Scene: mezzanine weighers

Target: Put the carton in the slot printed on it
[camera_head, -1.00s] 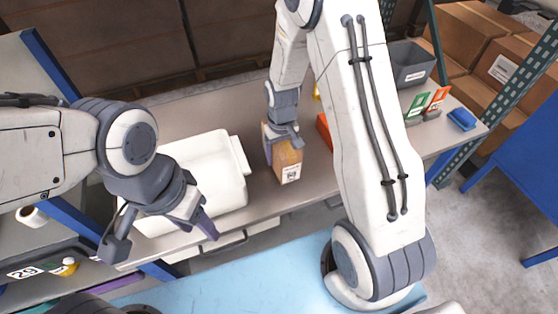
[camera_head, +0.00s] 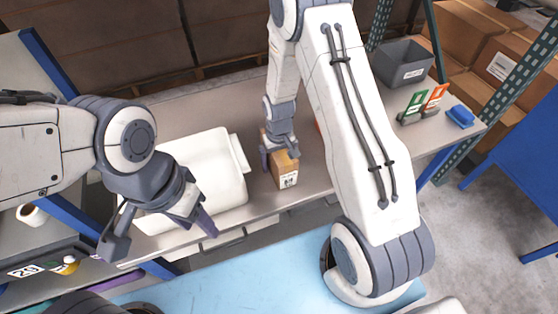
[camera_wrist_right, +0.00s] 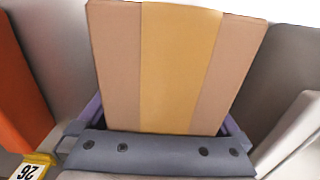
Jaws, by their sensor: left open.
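The carton (camera_head: 286,175) is a small brown box with a printed white label on its front face, whose text is too small to read. It is upright over the worktop; I cannot tell whether its base touches. My right gripper (camera_head: 281,154) is over its top, shut on it. In the right wrist view the carton (camera_wrist_right: 180,70), with a tan tape band, fills the space between the purple fingers. My left gripper (camera_head: 197,214) is open and empty in front of the white bin. A yellow tag reading 26 (camera_wrist_right: 33,166) shows upside down in the wrist view.
A grey bin (camera_head: 402,68), green and orange card holders (camera_head: 425,105) and a blue item (camera_head: 460,117) are at the right. An orange panel (camera_wrist_right: 20,100) is beside the carton in the wrist view. My right arm hides part of the worktop.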

